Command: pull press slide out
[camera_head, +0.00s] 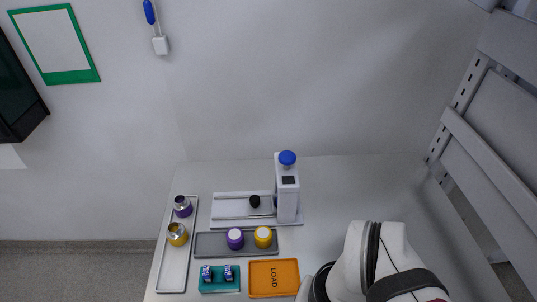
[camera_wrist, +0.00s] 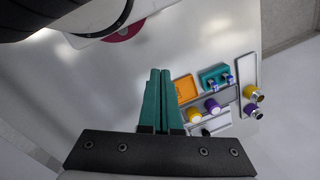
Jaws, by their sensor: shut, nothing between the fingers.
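The press (camera_head: 287,200) is a white upright unit with a blue knob on top and a small dark display, standing at the back of the table. Its slide (camera_head: 232,207) is a flat light plate on a base reaching left from the press, with a black knob (camera_head: 255,201) on it. In the wrist view the black knob (camera_wrist: 205,132) shows small, beside the light slide (camera_wrist: 217,122), right of my fingers; the press body is not clear there. My gripper (camera_wrist: 160,72) has green fingers, shut and empty, apart from all objects. The head view shows only my arm at lower right.
A grey tray (camera_head: 207,244) with a purple and a yellow cylinder lies in front of the press. An orange LOAD tray (camera_head: 290,279) and teal rack (camera_head: 219,288) are nearer. A long tray (camera_head: 174,275) holds two metal-topped pieces at left. The table's right side is clear.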

